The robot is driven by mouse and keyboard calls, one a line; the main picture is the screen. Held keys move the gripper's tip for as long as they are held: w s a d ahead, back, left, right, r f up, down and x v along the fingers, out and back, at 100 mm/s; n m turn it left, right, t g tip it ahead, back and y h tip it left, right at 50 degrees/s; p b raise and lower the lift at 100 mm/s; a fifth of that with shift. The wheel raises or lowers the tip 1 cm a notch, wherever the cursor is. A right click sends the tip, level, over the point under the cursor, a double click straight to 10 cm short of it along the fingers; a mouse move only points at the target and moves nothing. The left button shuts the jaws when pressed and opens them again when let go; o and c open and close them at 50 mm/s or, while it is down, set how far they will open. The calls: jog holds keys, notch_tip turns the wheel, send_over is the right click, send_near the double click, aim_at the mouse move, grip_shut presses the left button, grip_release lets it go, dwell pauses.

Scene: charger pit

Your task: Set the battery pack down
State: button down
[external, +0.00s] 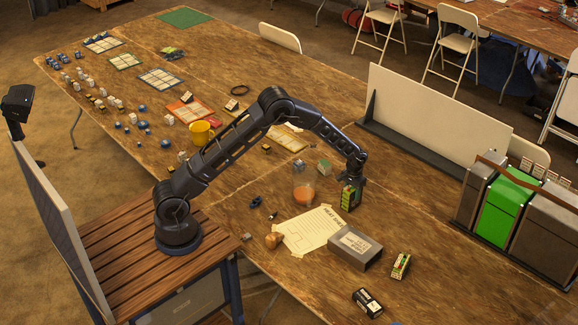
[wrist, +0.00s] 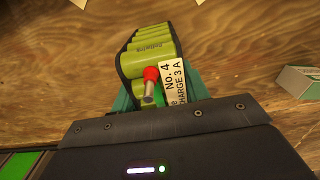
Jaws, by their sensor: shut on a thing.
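The battery pack (external: 348,197) is a green block of cells with a dark wrap, hanging under my gripper (external: 353,176) over the right half of the table. My gripper is shut on it. In the wrist view the battery pack (wrist: 150,52) shows yellow-green cells, a red-tipped metal connector and a white tag reading "No. 4" and "CHARGE 3 A". The teal jaws of my gripper (wrist: 160,92) lie on both sides of the pack. Its lower end is close to the tabletop; I cannot tell whether it touches.
A white panel (external: 440,110) and grey-green bins (external: 505,215) stand right. Bare wood lies between.

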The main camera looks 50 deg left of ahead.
dwell(0.3)
jog(key=c, duration=0.7)
grip_release()
jog(key=shift+f, duration=0.1)
